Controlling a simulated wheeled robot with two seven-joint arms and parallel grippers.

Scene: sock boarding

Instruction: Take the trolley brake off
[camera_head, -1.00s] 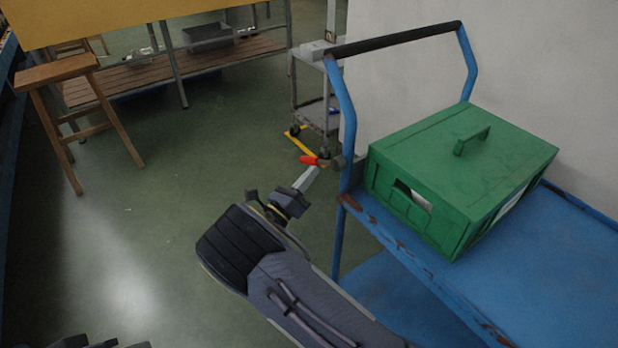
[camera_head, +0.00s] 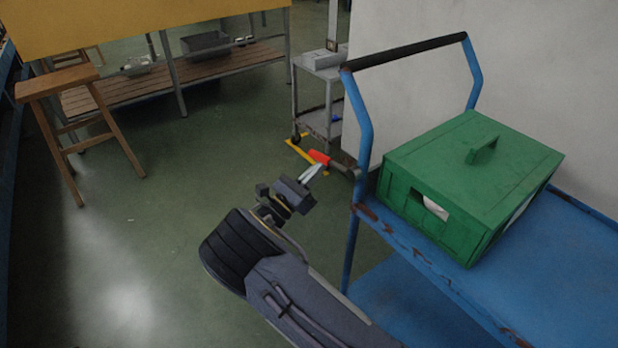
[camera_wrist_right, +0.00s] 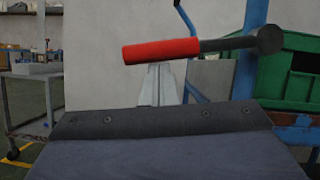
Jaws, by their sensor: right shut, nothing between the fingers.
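The brake lever has a red grip (camera_head: 319,157) and a dark shaft that joins the blue trolley (camera_head: 400,228) at its left handle post. In the head view the lever slopes up to the left from the post. In the right wrist view the red grip (camera_wrist_right: 160,50) lies nearly level, its dark shaft running right to a round end. My right gripper (camera_head: 312,172) is shut and empty, its fingertips just under the red grip. In the wrist view the fingertips (camera_wrist_right: 158,82) reach up to the grip's underside; I cannot tell whether they touch. My left gripper is out of view.
A green lidded box (camera_head: 470,180) stands on the trolley's top deck. A grey cart (camera_head: 322,95) stands behind the lever, near yellow floor tape. A wooden stool (camera_head: 75,120) and a bench (camera_head: 120,92) are at the left. The green floor between is clear.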

